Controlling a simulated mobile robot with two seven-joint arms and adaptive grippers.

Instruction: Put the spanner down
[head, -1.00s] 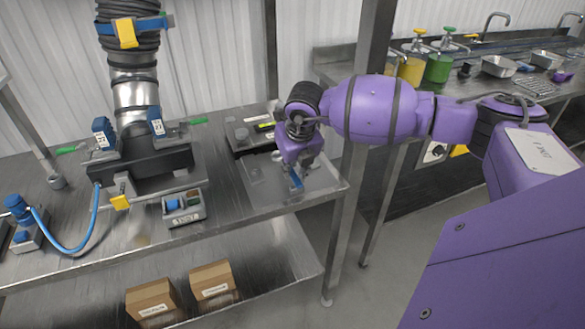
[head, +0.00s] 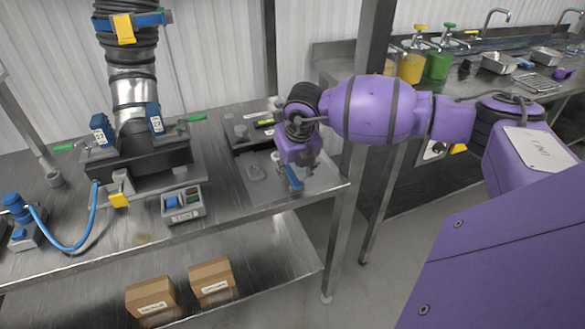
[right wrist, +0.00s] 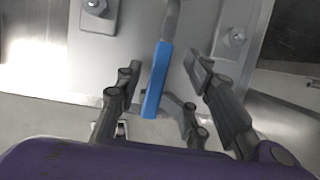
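The spanner has a blue handle (head: 293,178) and shows at the right end of the steel table, just below my right gripper (head: 294,165). In the right wrist view, the blue handle (right wrist: 158,80) lies between the two dark fingers of the right gripper (right wrist: 163,72), with a gap on both sides. The right gripper is open around it and not clamped on it. My left gripper is out of view.
The grey tray (head: 259,190) holds bolt-like parts. A dark tray (head: 240,134) lies behind it. A pipe fitting with blue and green levers (head: 140,155) and a small grey box (head: 183,205) stand to the left. The table's front edge is close to the spanner.

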